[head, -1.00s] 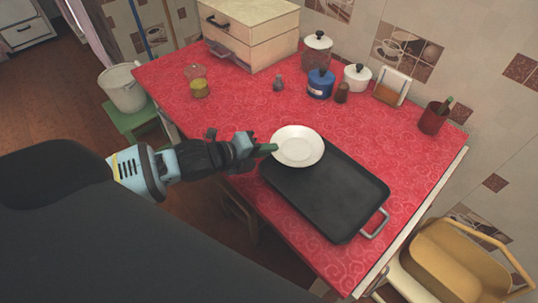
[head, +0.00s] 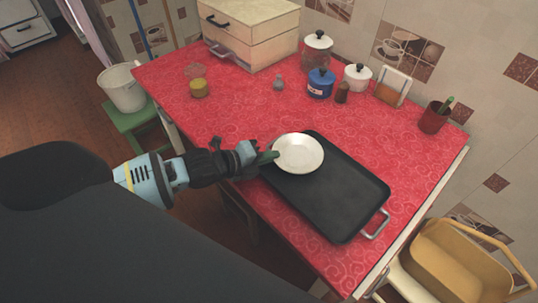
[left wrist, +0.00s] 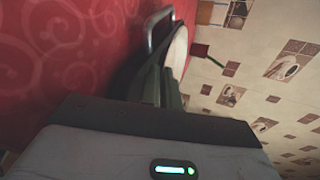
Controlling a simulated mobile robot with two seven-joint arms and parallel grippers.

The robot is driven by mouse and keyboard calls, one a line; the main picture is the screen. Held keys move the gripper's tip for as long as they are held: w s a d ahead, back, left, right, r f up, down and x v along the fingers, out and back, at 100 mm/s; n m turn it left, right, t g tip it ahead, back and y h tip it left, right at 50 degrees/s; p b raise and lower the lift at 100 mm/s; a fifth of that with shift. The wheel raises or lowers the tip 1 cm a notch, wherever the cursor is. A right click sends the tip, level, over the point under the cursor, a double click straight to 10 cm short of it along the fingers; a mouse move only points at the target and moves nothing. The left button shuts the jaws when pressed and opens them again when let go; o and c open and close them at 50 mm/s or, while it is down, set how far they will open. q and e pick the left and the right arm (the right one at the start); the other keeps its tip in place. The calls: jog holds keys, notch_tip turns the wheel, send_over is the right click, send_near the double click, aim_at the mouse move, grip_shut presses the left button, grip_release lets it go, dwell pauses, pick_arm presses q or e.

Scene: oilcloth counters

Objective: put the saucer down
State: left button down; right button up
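The white saucer (head: 299,154) is over the left end of the black tray (head: 340,195) on the red counter. It looks roughly level; whether it touches the tray I cannot tell. My left gripper (head: 270,157) comes in from the left, with its green fingers shut on the saucer's near-left rim. In the left wrist view the fingers (left wrist: 173,88) meet the saucer (left wrist: 178,50), which shows nearly edge-on, close to the tray's metal handle (left wrist: 156,30). The tray's far-left corner is partly hidden by the saucer. My right gripper is not in view.
Behind the tray stand a blue canister (head: 320,83), a white pot (head: 357,77) and a glass jar (head: 317,47). A red cup (head: 434,117) is at the right, a yellow jar (head: 199,88) at the left. The tray's right half is bare.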

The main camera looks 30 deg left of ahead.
pick_arm(q)
jog(key=shift+f, duration=0.15)
jog(key=c, duration=1.9)
grip_release()
jog(key=shift+r, duration=0.45)
jog(key=p+v, duration=0.1)
jog(key=v, duration=0.9)
jog(key=shift+s, duration=0.1)
jog(key=shift+v, duration=0.9)
